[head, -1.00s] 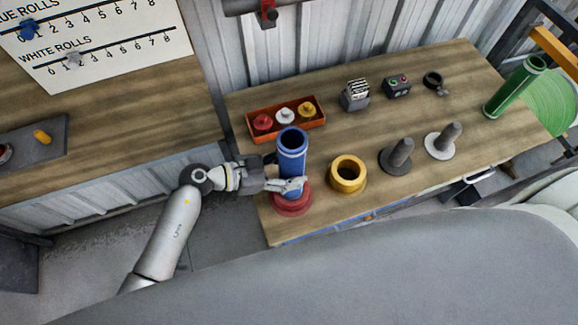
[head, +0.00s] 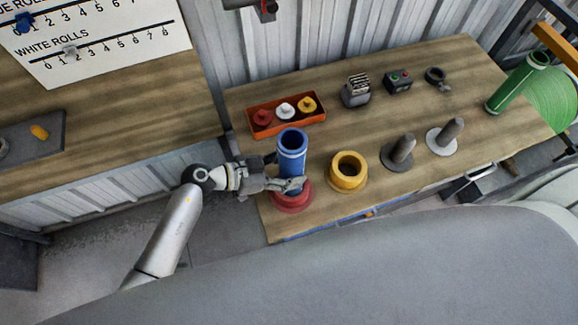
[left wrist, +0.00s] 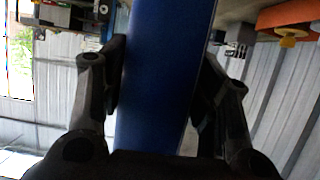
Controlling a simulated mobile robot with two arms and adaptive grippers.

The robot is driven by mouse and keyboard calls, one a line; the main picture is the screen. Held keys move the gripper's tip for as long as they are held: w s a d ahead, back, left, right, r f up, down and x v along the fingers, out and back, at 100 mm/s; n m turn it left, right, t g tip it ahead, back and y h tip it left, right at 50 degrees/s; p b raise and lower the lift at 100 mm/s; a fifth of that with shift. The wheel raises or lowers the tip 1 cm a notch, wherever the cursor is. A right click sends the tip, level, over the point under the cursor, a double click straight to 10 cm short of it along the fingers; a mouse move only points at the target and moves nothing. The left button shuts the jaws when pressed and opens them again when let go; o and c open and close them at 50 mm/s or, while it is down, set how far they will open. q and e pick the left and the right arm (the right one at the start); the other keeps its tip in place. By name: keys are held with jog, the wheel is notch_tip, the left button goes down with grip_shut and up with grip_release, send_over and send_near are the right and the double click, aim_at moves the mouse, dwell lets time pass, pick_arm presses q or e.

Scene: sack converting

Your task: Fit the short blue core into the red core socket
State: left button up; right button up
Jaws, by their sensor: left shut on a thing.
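The short blue core (head: 292,150) stands upright at the red core socket (head: 292,197), near the left end of the wooden table. My left gripper (head: 289,172) is shut on the blue core from the left side. In the left wrist view the core (left wrist: 165,75) runs between the two fingers of the left gripper (left wrist: 160,95). The core's lower end is behind the gripper and meets the socket's opening in the picture. I cannot tell how deep it sits. My right gripper is not in view.
A yellow socket (head: 347,171) stands close to the right of the red one. Two grey pegs on discs (head: 400,152) (head: 446,136) stand farther right. An orange tray (head: 254,126) with plugs lies behind the core.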

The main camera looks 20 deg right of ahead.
pick_arm(q)
jog(key=shift+f+b, duration=0.4)
jog(key=shift+f, duration=0.4)
jog(key=o, duration=1.5)
jog(key=v, duration=1.2)
